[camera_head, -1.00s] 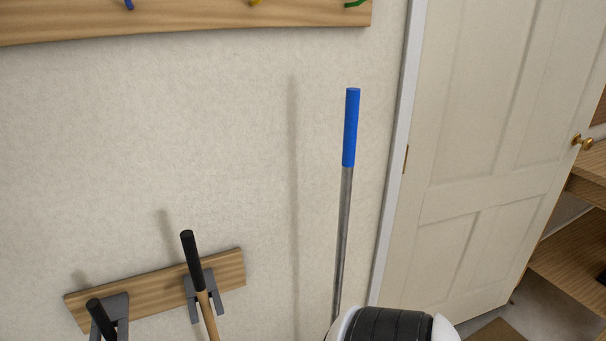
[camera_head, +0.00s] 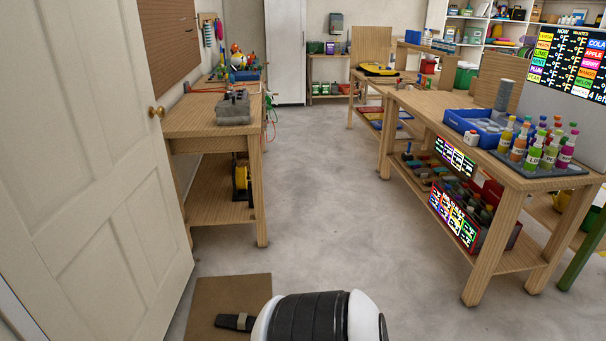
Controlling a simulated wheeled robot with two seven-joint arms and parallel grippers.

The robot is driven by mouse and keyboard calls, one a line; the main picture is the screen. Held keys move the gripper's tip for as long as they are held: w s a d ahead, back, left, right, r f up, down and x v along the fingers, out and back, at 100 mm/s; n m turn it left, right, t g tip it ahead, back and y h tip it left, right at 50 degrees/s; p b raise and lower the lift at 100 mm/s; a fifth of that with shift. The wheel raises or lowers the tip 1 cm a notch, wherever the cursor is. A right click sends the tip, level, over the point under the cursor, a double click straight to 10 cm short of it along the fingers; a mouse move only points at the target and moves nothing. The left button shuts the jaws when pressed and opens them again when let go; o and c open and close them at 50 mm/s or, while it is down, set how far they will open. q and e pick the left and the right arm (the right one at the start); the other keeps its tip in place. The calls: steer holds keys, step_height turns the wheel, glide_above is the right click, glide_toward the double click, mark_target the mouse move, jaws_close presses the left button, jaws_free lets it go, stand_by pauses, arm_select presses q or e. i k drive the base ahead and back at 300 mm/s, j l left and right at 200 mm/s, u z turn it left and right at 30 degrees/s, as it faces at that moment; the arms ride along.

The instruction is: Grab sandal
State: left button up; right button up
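No other sandal shows.
An open white door (camera_head: 95,150) stands at the left. A wooden workbench (camera_head: 205,115) is beyond it. A bench (camera_head: 500,165) with colourful bottles (camera_head: 537,146) stands at the right. The grey floor (camera_head: 320,200) between them is clear.

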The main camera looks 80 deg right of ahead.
mark_target(244, 322)
steer(key=z, duration=2.05)
steer(key=u, duration=0.35)
steer(key=i+l+u, duration=0.2)
steer(key=u, duration=0.15)
steer(key=i+l+u, duration=0.15)
steer(key=u, duration=0.25)
steer(key=i+l+u, duration=0.1)
steer(key=l+u, duration=0.25)
